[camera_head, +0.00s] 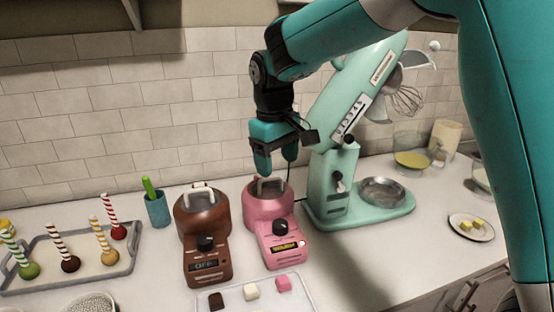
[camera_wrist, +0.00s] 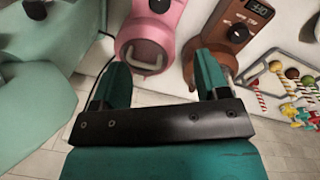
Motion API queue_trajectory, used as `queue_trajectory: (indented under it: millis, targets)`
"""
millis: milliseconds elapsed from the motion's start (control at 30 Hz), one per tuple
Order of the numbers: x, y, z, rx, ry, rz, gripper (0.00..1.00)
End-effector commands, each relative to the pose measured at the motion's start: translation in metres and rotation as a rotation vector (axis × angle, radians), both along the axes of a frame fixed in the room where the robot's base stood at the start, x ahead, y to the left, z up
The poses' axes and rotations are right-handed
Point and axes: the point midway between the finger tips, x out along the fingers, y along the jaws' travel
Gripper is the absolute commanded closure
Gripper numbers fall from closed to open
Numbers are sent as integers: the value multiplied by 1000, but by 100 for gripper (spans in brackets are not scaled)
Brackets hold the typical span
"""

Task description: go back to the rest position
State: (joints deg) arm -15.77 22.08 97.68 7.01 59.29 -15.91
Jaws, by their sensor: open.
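My gripper (camera_head: 273,160) hangs with its teal fingers pointing down, just above the pink melting pot (camera_head: 268,205). Its two fingers stand apart with nothing between them. In the wrist view my gripper (camera_wrist: 165,80) is open, with the pink melting pot (camera_wrist: 150,28) beyond the gap. The brown melting pot (camera_head: 203,217) stands to the left of the pink one and also shows in the wrist view (camera_wrist: 232,30). Each pot has a pale handle at its top.
A mint stand mixer (camera_head: 335,155) stands close on the right. A tray (camera_head: 128,262) of cake pops is at the left, and a blue cup (camera_head: 157,209) stands at the back. A small tray (camera_head: 238,300) with three blocks lies in front. A tiled wall (camera_head: 130,90) closes the back.

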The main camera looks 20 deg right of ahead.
Motion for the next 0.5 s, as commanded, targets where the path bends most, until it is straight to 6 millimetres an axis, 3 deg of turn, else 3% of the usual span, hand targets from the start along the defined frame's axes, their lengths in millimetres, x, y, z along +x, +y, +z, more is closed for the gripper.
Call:
queue_trajectory:
  millis: [333,433,500]
  targets:
    - [-3,0,1,4,-1,3,32]
    - [-23,2,7,30,-8,24,32]
    - [-52,6,13,70,-16,51,32]
